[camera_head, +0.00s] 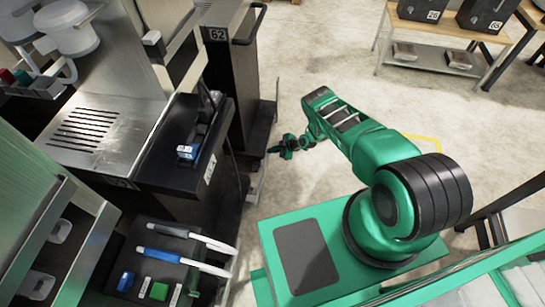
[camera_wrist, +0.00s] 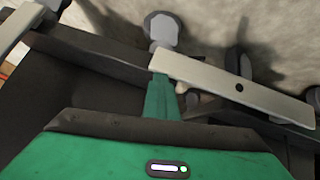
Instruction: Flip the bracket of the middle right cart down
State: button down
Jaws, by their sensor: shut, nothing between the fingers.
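A light metal bar, seemingly a cart's bracket (camera_wrist: 235,88), slants across the wrist view and has a round hole in it. In the head view the bracket (camera_head: 260,178) is a thin pale strip low beside the dark cart (camera_head: 228,185). My gripper (camera_head: 274,150) is low over the floor at this cart's side. Its green fingers (camera_wrist: 160,92) are together and empty, with their tips at the bracket's left end in the wrist view. I cannot tell whether they touch it. The wrist housing hides part of the near side.
A wooden table (camera_head: 450,32) stands at the back right. Pale floor (camera_head: 320,60) is open between.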

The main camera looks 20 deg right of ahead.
jog(key=s+d+r, duration=0.3)
jog(key=d+r, duration=0.3)
jog(key=r, duration=0.5)
jog(key=shift+d, duration=0.2)
jog(key=shift+w, duration=0.1)
